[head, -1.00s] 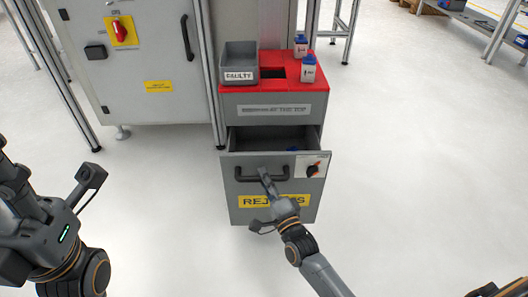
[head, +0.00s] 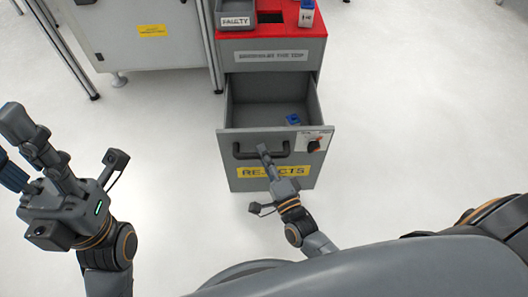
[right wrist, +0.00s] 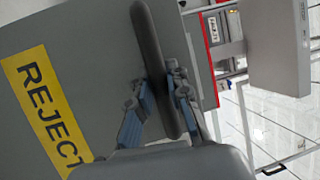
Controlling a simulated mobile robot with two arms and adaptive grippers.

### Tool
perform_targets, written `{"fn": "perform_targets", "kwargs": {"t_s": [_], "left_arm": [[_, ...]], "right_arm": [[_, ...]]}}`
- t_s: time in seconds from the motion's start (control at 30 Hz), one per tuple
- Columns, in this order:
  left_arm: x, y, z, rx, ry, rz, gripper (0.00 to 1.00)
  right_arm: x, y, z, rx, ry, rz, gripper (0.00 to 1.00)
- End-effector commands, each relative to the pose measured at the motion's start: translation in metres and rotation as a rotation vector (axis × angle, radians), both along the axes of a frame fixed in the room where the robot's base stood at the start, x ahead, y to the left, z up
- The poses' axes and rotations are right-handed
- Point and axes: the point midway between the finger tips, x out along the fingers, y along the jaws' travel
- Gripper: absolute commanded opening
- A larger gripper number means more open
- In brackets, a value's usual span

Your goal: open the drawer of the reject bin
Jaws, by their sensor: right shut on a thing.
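The reject bin (head: 268,55) is a grey cabinet with a red top. Its drawer (head: 243,175) is pulled well out, with a yellow "REJECTS" label on the front. A small blue-capped item (head: 293,120) lies inside. My right gripper (head: 264,152) is shut on the dark drawer handle (head: 247,152). In the right wrist view the two blue-padded fingers (right wrist: 162,98) sit on either side of the handle bar (right wrist: 150,45). My left gripper (head: 30,150) is raised at the left, empty, away from the bin, its fingers spread apart.
A grey "FAULTY" tray (head: 235,22) and a blue-capped bottle (head: 306,14) stand on the bin top. A grey cabinet (head: 120,35) with metal posts stands at left. The floor at right is clear.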

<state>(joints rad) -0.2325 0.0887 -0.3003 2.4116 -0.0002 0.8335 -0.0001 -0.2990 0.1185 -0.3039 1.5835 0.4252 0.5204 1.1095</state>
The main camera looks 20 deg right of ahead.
Motion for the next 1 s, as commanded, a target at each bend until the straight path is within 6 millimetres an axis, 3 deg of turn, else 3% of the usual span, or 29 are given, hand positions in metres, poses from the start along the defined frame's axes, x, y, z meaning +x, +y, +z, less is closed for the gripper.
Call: {"fn": "perform_targets", "kwargs": {"t_s": [0.07,0.1,0.2,0.23,0.63,1.0], "left_arm": [[0.000,0.000,0.000,0.000,0.000,0.000,0.40],[0.000,0.000,0.000,0.000,0.000,0.000,0.40],[0.000,0.000,0.000,0.000,0.000,0.000,0.40],[0.000,0.000,0.000,0.000,0.000,0.000,0.40],[0.001,0.000,0.000,0.001,0.001,0.001,0.40],[0.000,0.000,0.000,0.000,0.001,0.000,0.40]], "right_arm": [[0.000,0.000,-0.001,-0.001,0.002,0.000,0.00],[0.000,0.000,-0.001,-0.001,0.002,0.000,0.19],[0.000,0.000,-0.001,-0.001,0.002,0.000,0.40],[0.000,0.000,-0.001,-0.001,0.002,0.000,0.41],[-0.009,-0.001,-0.003,-0.001,0.003,0.001,0.41],[-0.082,-0.010,-0.016,-0.002,0.006,0.002,0.41]]}}
